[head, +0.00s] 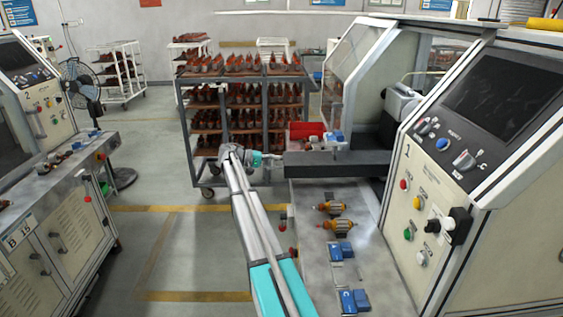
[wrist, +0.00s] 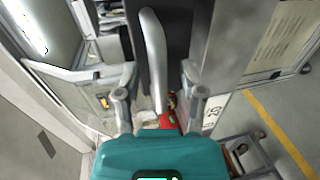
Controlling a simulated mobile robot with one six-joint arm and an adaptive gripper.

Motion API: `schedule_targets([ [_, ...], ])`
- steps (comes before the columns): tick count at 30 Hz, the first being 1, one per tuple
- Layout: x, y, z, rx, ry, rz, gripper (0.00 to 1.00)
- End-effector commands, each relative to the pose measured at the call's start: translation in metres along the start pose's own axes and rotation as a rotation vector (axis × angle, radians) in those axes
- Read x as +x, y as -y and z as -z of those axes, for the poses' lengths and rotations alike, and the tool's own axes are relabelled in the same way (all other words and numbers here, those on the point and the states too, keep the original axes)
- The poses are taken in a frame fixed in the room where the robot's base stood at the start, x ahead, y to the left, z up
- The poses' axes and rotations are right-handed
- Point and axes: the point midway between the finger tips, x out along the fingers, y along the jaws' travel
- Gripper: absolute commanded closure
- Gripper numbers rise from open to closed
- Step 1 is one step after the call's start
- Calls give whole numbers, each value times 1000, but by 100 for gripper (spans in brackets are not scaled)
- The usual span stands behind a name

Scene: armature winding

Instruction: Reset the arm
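My arm reaches forward from the bottom middle of the head view. A small red thing (wrist: 167,121) shows beyond the fingers, partly hidden by the gripper body. Two copper-orange armatures (head: 332,208) (head: 339,227) lie on the grey worktop (head: 310,264), to the right of my arm.
Blue blocks (head: 347,249) stand on the worktop, with more near its front. Another machine (head: 50,170) and a fan (head: 80,84) stand left. The floor (head: 180,245) between is clear.

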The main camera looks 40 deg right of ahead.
Motion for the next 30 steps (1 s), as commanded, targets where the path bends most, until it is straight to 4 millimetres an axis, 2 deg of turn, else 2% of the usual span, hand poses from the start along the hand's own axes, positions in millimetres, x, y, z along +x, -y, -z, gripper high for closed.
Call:
schedule_targets([
  [14, 0, -1, 2, 1, -2, -2, 48],
  [19, -5, -3, -4, -2, -14, 13, 48],
  [27, -27, -8, -29, -14, -62, 87, 48],
  [30, -34, 9, -53, -38, -89, 152, 48],
])
